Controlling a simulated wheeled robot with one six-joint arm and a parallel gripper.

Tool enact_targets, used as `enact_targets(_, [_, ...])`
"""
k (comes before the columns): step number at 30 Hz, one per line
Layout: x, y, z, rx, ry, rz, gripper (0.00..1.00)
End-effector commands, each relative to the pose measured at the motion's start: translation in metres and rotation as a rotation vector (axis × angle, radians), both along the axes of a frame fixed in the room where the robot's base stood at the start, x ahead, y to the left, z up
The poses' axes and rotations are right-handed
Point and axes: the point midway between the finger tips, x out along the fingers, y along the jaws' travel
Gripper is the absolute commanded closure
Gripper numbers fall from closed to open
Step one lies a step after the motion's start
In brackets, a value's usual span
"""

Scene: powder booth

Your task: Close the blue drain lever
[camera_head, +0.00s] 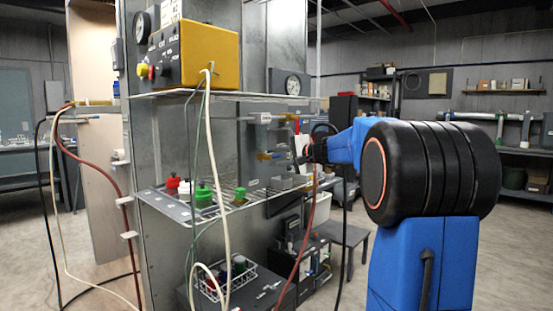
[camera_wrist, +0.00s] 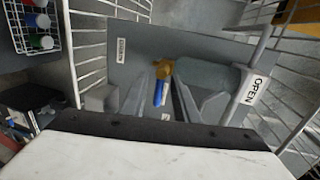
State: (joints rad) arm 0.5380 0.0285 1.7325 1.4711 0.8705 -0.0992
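In the wrist view the blue lever (camera_wrist: 159,93) sits on a brass-yellow valve (camera_wrist: 163,69) against a grey plate (camera_wrist: 205,57). The lever points down the picture toward my wrist. My gripper (camera_wrist: 155,98) is open, with one grey finger on each side of the lever and gaps showing between. I cannot tell how deep the fingers reach. A white "OPEN" label (camera_wrist: 255,88) is on a grey part right of the valve. In the head view my gripper (camera_head: 311,152) is at the right side of the metal booth; the lever cannot be made out there.
White wire racks flank the plate; the left one (camera_wrist: 92,52) is close to my gripper. A wire basket (camera_wrist: 32,24) holds coloured caps. In the head view, a wire shelf (camera_head: 235,202), hanging hoses (camera_head: 210,140) and a yellow control box (camera_head: 208,55) are left of my arm.

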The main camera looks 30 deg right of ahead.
Motion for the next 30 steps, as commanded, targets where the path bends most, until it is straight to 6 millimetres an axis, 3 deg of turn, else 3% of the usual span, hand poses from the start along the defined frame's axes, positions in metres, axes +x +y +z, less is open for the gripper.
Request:
enact_targets(5, [-0.002,-0.002,0.001,0.001,-0.001,-0.003,0.71])
enact_targets(10, [-0.018,-0.008,0.005,0.001,-0.002,-0.004,0.71])
enact_targets(30, [-0.134,-0.049,0.029,-0.002,-0.001,-0.004,0.71])
